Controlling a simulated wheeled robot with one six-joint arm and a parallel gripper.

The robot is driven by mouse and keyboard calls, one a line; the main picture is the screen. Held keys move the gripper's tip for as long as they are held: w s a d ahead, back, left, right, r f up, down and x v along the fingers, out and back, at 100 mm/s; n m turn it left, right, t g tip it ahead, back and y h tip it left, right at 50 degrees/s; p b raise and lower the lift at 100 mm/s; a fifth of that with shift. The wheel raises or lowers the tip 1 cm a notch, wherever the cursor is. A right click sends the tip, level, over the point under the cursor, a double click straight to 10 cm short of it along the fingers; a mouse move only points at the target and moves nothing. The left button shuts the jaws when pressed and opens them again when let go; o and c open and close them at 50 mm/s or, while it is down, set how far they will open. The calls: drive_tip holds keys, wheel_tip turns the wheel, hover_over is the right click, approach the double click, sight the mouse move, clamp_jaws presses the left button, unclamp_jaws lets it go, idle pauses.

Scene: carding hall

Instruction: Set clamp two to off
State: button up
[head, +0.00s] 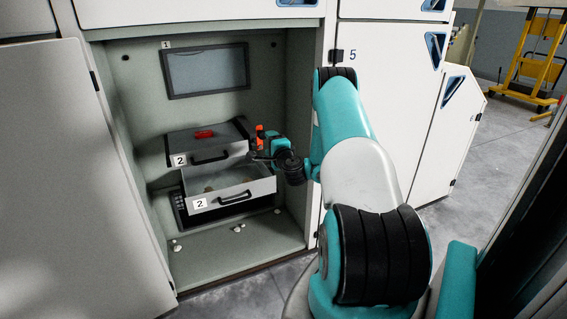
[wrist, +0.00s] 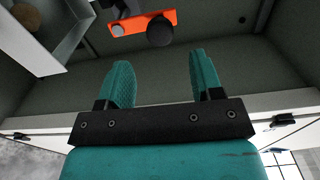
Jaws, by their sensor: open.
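Two box-like units, each with a "2" label, sit in the recess in the head view. The upper grey one (head: 180,142) has a black handle and a red piece (head: 204,134) on top. The lower one is an open drawer (head: 235,191) with small things inside. An orange part (head: 259,131) shows beside my gripper (head: 258,157). The wrist view shows an orange plate (wrist: 122,24) with a black round knob (wrist: 160,31) and a small grey knob. My gripper (wrist: 163,76) is open and empty, apart from the plate. I cannot tell which part is clamp two, or its setting.
A dark screen (head: 207,71) labelled 1 hangs on the back wall. Small pale pieces lie on the recess floor (head: 215,252). A white cabinet door (head: 390,70) marked 5 stands to the right. A yellow trolley (head: 540,60) is far off.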

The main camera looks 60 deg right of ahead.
drive_tip(key=b+v, duration=1)
drive_tip(key=b, duration=0.6)
drive_tip(key=shift+s, duration=0.1)
